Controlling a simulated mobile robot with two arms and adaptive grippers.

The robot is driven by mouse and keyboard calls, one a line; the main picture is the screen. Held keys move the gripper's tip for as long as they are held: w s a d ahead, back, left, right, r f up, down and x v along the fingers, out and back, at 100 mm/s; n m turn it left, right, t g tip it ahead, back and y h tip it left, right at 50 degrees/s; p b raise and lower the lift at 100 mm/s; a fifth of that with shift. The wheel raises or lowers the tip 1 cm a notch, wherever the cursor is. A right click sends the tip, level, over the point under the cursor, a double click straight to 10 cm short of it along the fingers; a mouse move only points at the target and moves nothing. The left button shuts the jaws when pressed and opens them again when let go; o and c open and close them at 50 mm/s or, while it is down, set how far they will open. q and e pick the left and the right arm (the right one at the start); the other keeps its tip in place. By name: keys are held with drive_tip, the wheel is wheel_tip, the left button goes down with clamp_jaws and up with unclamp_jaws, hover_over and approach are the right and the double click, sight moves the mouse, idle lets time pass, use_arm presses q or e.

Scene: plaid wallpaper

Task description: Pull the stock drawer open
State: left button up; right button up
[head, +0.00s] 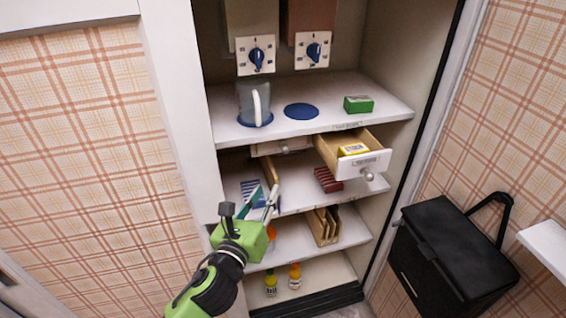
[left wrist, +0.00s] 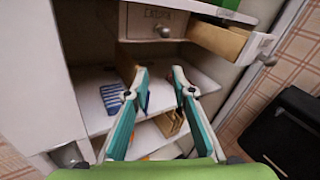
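Two small drawers sit under the white shelf. The right drawer (head: 373,164) is pulled out and holds a yellow box (head: 353,149); its round knob (head: 368,176) faces forward. The left drawer (head: 284,147) looks closed; its front, with a knob (left wrist: 163,31) and a label, shows in the left wrist view (left wrist: 143,22). I cannot read surely which label says stock. My left gripper (head: 265,195) is open and empty, below and in front of the left drawer, apart from both knobs. Its spread fingers also show in the left wrist view (left wrist: 160,78). My right gripper is not in view.
A clear jug (head: 253,102), a blue disc (head: 301,111) and a green box (head: 358,104) are on the shelf above. Lower shelves hold blue and red racks, a wooden file and bottles (head: 295,276). A black box (head: 455,259) hangs at right.

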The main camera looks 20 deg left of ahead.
sight(284, 152)
use_arm(q)
drive_tip(key=shift+m+t, duration=0.3)
drive_tip(key=shift+m, duration=0.2)
drive_tip(key=w+r, duration=0.1)
drive_tip(key=w, duration=0.3)
drive_tip(key=w+r, duration=0.1)
drive_tip(key=w, duration=0.4)
drive_tip(key=w+p, duration=0.1)
drive_tip(key=w, duration=0.3)
drive_tip(key=shift+w+d+r, duration=0.15)
drive_tip(key=shift+r, duration=0.25)
clamp_jaws()
